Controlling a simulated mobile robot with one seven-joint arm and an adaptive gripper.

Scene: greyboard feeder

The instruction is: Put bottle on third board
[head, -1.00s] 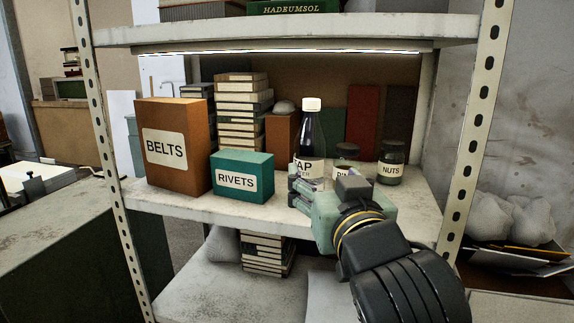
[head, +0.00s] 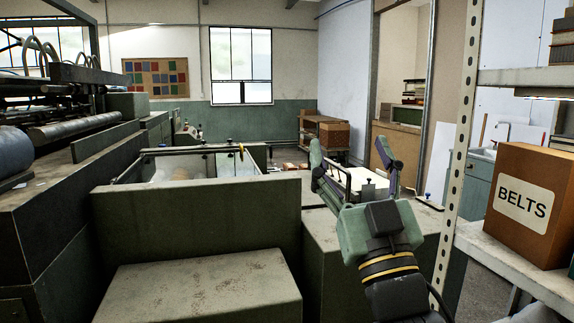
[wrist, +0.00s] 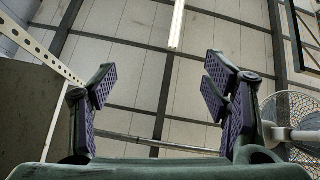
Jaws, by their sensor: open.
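My gripper (head: 352,158) is in the lower right of the head view, raised with its two fingers spread wide. The wrist view shows the same open gripper (wrist: 160,80) with nothing between its fingers and the ceiling behind. No bottle shows in either view now. The shelf rack stands at the right edge of the head view, to the right of my gripper. Part of its middle board (head: 515,265) is visible; most of the rack is cut off.
An orange-brown BELTS box (head: 530,205) stands on that board. The rack's perforated post (head: 459,165) rises close to the right of my gripper. A green machine (head: 200,220) with a low block in front fills the middle and left. A fan (wrist: 290,125) shows in the wrist view.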

